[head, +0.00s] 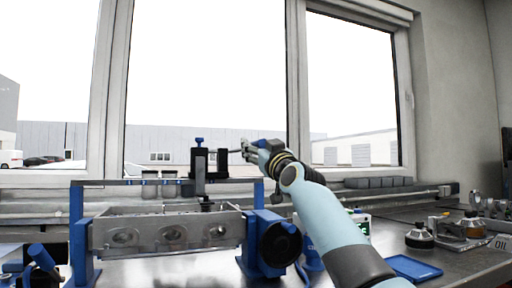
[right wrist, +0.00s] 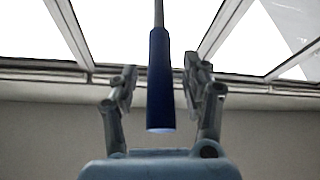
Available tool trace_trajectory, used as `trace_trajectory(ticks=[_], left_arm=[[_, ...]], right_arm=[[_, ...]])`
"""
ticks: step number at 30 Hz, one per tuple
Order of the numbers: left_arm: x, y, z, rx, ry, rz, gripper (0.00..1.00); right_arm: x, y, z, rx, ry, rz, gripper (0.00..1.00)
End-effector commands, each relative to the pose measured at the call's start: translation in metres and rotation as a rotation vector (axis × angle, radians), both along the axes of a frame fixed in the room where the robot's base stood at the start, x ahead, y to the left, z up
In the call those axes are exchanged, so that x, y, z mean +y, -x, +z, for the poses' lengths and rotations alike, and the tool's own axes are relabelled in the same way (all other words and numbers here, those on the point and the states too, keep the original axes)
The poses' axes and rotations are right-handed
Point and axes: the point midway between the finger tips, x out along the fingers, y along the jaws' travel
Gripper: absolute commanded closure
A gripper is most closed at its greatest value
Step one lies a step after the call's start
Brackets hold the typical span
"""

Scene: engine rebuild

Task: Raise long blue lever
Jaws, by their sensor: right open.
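The long lever shows in the right wrist view as a thin grey rod with a dark blue handle (right wrist: 159,85). The handle lies between the two spread fingers of my right gripper (right wrist: 160,82), with a gap visible on each side. In the head view my right gripper (head: 248,148) is at the end of a thin rod (head: 236,151) beside the black upright tool (head: 199,170) above the engine block. The handle itself is mostly hidden by the gripper there. My left gripper is not in view.
The grey cylinder block or head (head: 150,234) is held in a blue stand (head: 79,235) with a round dark wheel (head: 280,245) on its right. A blue tray (head: 413,267) and an oil can (head: 419,239) are on the bench at right. Windows are behind.

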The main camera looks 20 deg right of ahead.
Motion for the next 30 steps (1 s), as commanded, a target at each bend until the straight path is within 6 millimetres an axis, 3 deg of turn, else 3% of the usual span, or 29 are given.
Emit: trace_trajectory(ticks=[12,23,30], left_arm=[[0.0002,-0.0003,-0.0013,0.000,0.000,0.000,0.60],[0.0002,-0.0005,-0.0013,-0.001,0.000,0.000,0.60],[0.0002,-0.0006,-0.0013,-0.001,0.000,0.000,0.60]], right_arm=[[0.0013,-0.0092,0.0037,0.000,-0.001,0.000,0.54],[0.0013,-0.0091,0.0035,0.000,-0.001,0.000,1.00],[0.0012,-0.0090,0.0034,0.001,0.000,0.000,1.00]])
